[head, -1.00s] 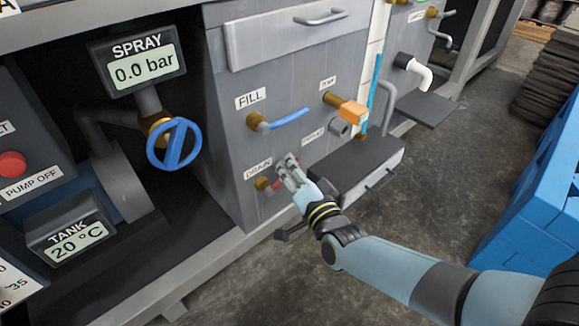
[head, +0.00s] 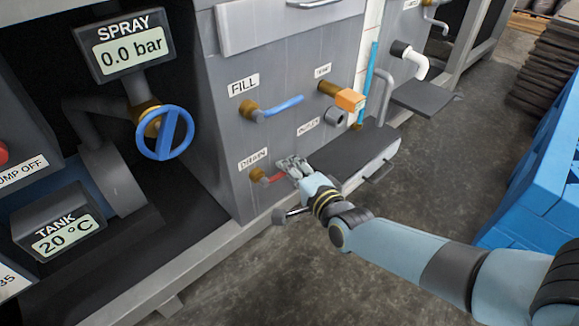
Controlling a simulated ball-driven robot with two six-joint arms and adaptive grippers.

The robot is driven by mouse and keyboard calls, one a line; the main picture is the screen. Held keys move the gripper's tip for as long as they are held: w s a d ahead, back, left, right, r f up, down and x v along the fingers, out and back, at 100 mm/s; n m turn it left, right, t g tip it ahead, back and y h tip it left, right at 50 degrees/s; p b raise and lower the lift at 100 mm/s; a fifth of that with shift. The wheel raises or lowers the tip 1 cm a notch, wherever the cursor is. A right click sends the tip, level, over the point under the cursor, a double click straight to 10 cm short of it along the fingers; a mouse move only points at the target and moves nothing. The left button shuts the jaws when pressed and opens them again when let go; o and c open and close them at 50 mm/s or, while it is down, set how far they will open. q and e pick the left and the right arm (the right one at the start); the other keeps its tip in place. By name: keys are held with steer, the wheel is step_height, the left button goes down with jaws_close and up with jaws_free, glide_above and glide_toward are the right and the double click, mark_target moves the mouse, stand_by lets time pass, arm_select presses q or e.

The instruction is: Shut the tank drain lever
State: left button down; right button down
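The tank drain lever (head: 271,179) is red, on a brass valve below the DRAIN label (head: 253,158) on the grey tank front. It lies nearly level, pointing right. My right gripper (head: 286,166) is at the lever's right end, and its fingers cover that end. I cannot tell whether the fingers are closed on the lever or only beside it. My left gripper is not in view.
The blue FILL lever (head: 280,108) and an orange-handled valve (head: 350,99) are above. A dark step-like box (head: 350,150) stands right of the gripper. A blue handwheel (head: 162,133) is at left. Blue crates (head: 540,180) stand at right, with open floor between.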

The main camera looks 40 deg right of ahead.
steer(key=shift+s+f, duration=0.15)
steer(key=shift+f, duration=0.1)
steer(key=c, duration=1.4)
jaws_free()
steer(key=shift+r, duration=0.1)
steer(key=shift+o, duration=0.2)
steer(key=v, duration=1.2)
